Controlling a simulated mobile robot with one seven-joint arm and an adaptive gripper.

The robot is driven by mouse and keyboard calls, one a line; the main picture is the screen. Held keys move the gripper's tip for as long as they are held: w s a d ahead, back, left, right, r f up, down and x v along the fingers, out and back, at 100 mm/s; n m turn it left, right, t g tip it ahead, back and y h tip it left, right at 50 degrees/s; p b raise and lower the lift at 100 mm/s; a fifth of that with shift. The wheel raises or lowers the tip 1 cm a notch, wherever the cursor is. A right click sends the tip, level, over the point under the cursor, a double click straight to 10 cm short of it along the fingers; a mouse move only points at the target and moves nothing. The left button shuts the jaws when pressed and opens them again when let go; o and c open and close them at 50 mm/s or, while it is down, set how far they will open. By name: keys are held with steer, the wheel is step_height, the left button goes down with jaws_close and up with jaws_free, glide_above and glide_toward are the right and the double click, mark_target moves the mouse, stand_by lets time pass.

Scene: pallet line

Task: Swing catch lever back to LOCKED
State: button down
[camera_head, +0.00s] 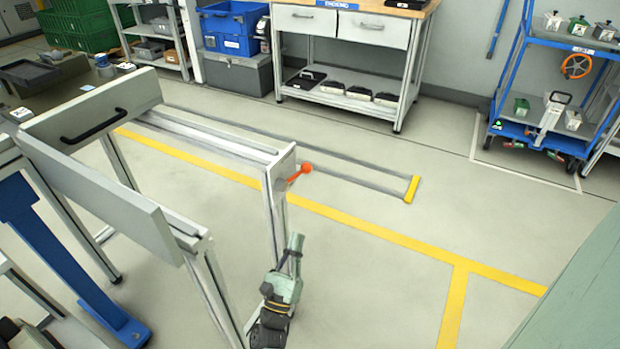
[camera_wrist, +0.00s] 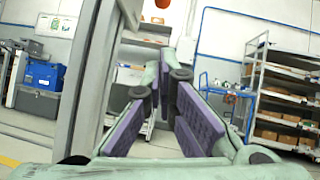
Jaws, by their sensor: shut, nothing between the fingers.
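The catch lever (camera_head: 300,172) is a short orange-red lever with a round knob. It sits on the end plate of a grey rail frame and points right and slightly upward in the head view. Its orange knob (camera_wrist: 162,3) is cut off at the top edge of the wrist view. My gripper (camera_head: 296,238) is shut and empty, upright below the lever and beside the frame's post, apart from the knob. Its purple-padded fingers (camera_wrist: 167,72) meet at the tips in the wrist view. No LOCKED mark is readable.
The frame post (camera_wrist: 97,75) stands close on the left of my fingers in the wrist view. The grey rail frame (camera_head: 215,138) carries a panel with a black handle (camera_head: 93,126). A blue cart (camera_head: 545,130) and a workbench (camera_head: 345,50) stand farther off. The floor right of the lever is clear.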

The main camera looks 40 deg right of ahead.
mark_target(295, 177)
steer(key=shift+w+d, duration=0.2)
steer(key=shift+d, duration=0.05)
steer(key=shift+r, duration=0.1)
steer(key=a+r+p+x, duration=0.1)
steer(key=p+x, duration=0.5)
steer(key=x, duration=0.6)
steer(key=shift+r, duration=0.8)
steer(key=shift+w+f+t+b, duration=0.1)
steer(key=shift+t+b, duration=0.2)
steer(key=shift+b, duration=0.9)
steer(key=shift+d+r+b, duration=0.1)
steer(key=shift+r+b, duration=0.1)
steer(key=shift+b, duration=0.2)
